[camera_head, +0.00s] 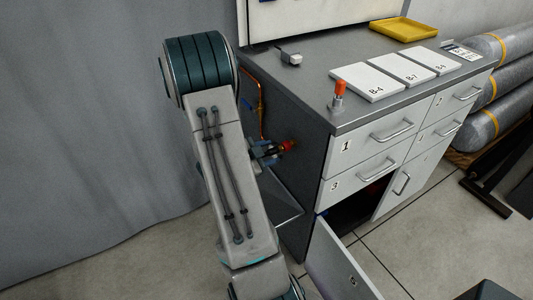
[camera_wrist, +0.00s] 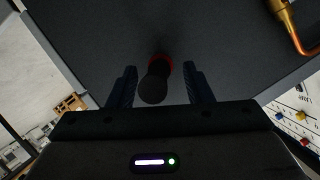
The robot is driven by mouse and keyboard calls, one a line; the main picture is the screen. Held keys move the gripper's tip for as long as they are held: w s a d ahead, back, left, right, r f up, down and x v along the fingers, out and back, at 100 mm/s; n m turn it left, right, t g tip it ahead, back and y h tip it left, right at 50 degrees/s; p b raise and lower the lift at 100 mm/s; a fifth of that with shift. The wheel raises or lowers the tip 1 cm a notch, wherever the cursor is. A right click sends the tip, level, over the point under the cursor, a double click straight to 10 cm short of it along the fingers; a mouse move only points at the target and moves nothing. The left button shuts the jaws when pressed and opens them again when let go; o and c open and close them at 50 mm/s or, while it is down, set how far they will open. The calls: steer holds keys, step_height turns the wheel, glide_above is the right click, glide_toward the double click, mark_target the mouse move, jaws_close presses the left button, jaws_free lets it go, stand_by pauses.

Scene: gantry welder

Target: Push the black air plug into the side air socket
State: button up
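In the wrist view a black plug (camera_wrist: 153,86) points its round end toward my camera, with a red ring (camera_wrist: 165,61) directly behind it on the dark side panel (camera_wrist: 215,30). How deep the plug sits in the red part cannot be told. My gripper (camera_wrist: 160,84) is open, one finger on each side of the plug, with a visible gap on both sides. In the head view my gripper (camera_head: 268,152) is beside the cabinet's left side, and a red fitting (camera_head: 287,146) shows just beyond its fingers. The plug cannot be made out there.
A copper pipe (camera_head: 260,112) runs down the same side panel; its brass end (camera_wrist: 283,12) is upper right in the wrist view. The cabinet top carries an orange-tipped object (camera_head: 338,92), white plates (camera_head: 368,80) and a yellow tray (camera_head: 404,28). A lower door (camera_head: 338,262) hangs open in front.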

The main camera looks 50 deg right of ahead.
steer(key=v, duration=1.4)
steer(key=w+a+r+n+t+y+p, duration=0.4)
steer(key=w+a+r+n+t+y, duration=0.25)
steer(key=w+a+t, duration=0.35)
steer(key=w+a+r+n+t+y+p, duration=0.1)
steer(key=w+a+r+n+y, duration=0.1)
steer(key=a+r+n+y, duration=0.45)
steer(key=s+a+r+n+g+y+p, duration=0.2)
steer(key=s+a+r+n+y, duration=0.1)
steer(key=s+a+n, duration=0.4)
steer(key=s+r+n+g+h+p, duration=0.1)
steer(key=s+n+g, duration=0.1)
steer(key=s, duration=0.4)
steer(key=s+d+r+n+g+p, duration=0.1)
steer(key=s+n+g, duration=0.1)
steer(key=s, duration=0.5)
steer(key=shift+s+d+r+n+g+h, duration=0.25)
steer(key=shift+n+g+h, duration=0.15)
steer(key=shift+n, duration=0.3)
